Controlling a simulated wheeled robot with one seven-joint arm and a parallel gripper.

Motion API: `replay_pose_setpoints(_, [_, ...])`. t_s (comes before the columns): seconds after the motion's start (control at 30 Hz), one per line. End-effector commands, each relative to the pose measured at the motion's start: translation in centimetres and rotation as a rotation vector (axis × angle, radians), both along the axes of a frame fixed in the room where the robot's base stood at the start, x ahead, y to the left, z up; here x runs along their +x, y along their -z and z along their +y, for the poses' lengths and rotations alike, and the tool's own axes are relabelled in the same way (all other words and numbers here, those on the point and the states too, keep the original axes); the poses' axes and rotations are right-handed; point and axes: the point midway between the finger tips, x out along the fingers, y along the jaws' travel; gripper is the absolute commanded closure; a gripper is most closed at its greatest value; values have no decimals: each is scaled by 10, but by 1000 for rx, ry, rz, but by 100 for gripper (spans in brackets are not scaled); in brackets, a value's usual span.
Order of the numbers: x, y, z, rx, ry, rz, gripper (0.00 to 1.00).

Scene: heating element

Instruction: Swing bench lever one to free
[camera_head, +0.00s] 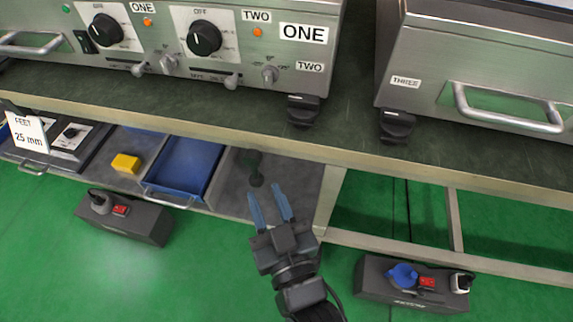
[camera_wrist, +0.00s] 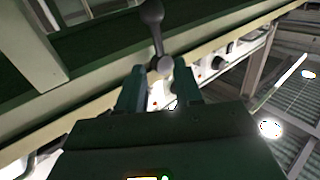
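A dark lever (camera_head: 252,160) with a rounded end shows just under the bench's front edge, right of the blue drawer. In the wrist view the lever (camera_wrist: 157,38) has a ball at its top end and a paler ball lower down. I see no label on it, so I cannot tell its number. My gripper (camera_head: 268,192) is open, its two blue fingers pointing at the lever from the near side. In the wrist view the lower ball appears between or just beyond the fingertips (camera_wrist: 158,82). I cannot tell whether they touch it.
The bench edge (camera_head: 200,131) runs above my gripper. A blue drawer (camera_head: 182,165) and yellow block (camera_head: 126,163) are to its left. A bench leg (camera_head: 329,200) stands close on its right. Dark socket boxes (camera_head: 125,219) (camera_head: 390,285) lie on the green floor.

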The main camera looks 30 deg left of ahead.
Motion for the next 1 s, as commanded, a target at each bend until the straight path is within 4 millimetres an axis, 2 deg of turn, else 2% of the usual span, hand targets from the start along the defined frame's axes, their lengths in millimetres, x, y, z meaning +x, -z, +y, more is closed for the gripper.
replay_pose_setpoints(0.17, [6,2,14,2,-10,-3,65])
replay_pose_setpoints(0.6, [48,1,57,1,-7,-4,65])
replay_pose_setpoints(1.0, [53,1,63,1,-8,-4,65])
